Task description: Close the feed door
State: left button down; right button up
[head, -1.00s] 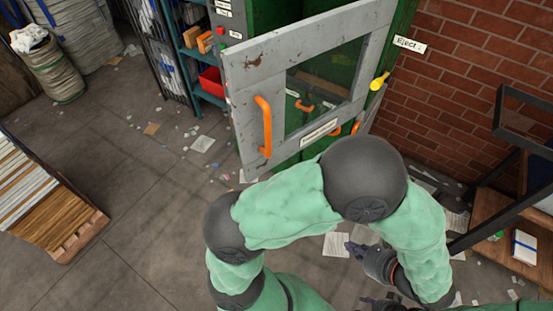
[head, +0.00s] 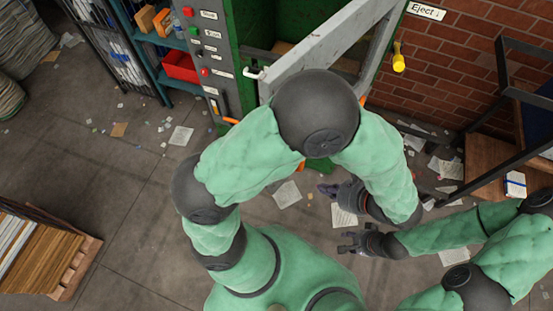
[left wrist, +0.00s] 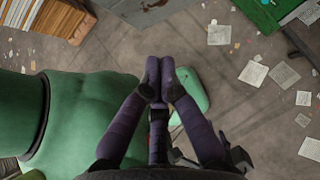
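The feed door (head: 325,45) is a worn grey panel on the green machine (head: 255,30). In the head view it stands ajar, with a gap showing the machine's inside behind it.
A control panel with buttons (head: 205,50) and a shelf with a red bin (head: 181,66) stand left of the door. A yellow handle (head: 398,57) is at its right by the brick wall. A loaded pallet (head: 45,250) is at lower left. Papers litter the open floor.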

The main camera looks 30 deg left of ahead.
pick_arm(q)
jog(key=a+r+p+x, duration=0.1)
jog(key=x, duration=1.1)
jog(key=shift+a+r, duration=0.2)
jog(key=shift+a, duration=0.35)
jog(key=shift+w+a, duration=0.15)
